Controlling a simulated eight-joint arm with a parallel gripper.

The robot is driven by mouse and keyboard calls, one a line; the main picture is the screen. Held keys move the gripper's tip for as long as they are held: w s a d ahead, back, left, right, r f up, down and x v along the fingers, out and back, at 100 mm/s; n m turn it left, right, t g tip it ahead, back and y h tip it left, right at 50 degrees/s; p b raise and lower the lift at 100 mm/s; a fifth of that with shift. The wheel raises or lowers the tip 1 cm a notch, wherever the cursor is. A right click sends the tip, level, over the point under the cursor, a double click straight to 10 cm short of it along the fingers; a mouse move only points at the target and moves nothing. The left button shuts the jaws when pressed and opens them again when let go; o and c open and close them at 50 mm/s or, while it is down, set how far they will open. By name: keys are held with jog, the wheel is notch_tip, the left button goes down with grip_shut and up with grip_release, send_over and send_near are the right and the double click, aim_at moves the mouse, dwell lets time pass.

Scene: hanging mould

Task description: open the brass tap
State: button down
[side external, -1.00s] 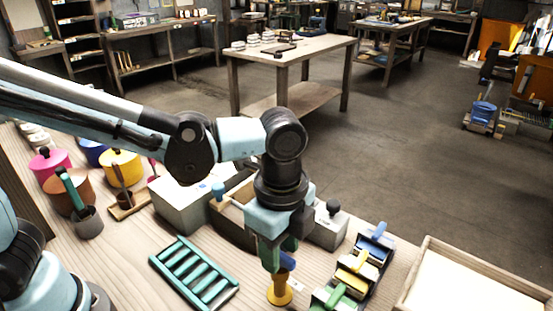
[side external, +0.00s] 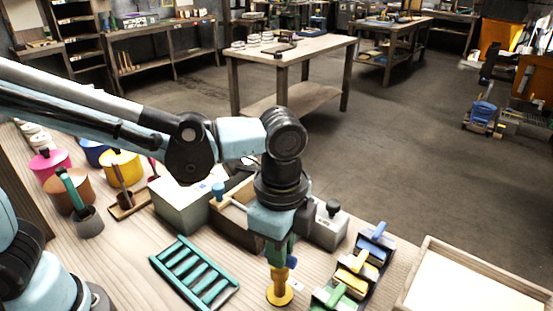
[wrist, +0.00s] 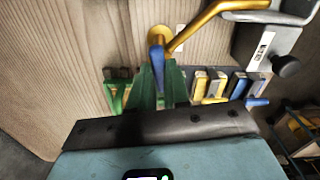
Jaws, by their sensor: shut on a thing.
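The brass tap (side external: 280,291) stands upright on the wooden bench on a round base. In the wrist view, its round base and long bent spout (wrist: 204,26) show, with the spout running to the upper right. A blue lever (wrist: 157,57) on the tap reaches down between my green fingers. My gripper (side external: 278,262) points down over the top of the tap; it also shows in the wrist view (wrist: 158,78), shut on the blue lever. In the side view the lever is mostly hidden by the fingers.
A green slatted rack (side external: 194,273) lies left of the tap. Blocks with blue, yellow and green handles (side external: 354,277) stand close on its right. A grey box (side external: 327,224) and an open wooden box (side external: 235,222) stand behind. A shallow wooden tray (side external: 427,256) is at right.

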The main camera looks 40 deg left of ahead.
jog(key=n, duration=0.4)
jog(key=shift+n, duration=0.3)
jog(key=n, duration=0.3)
jog(key=shift+n, duration=0.3)
jog(key=n, duration=0.3)
jog(key=shift+n, duration=2.2)
jog(key=c, duration=1.1)
grip_release()
jog(key=shift+r, duration=0.1)
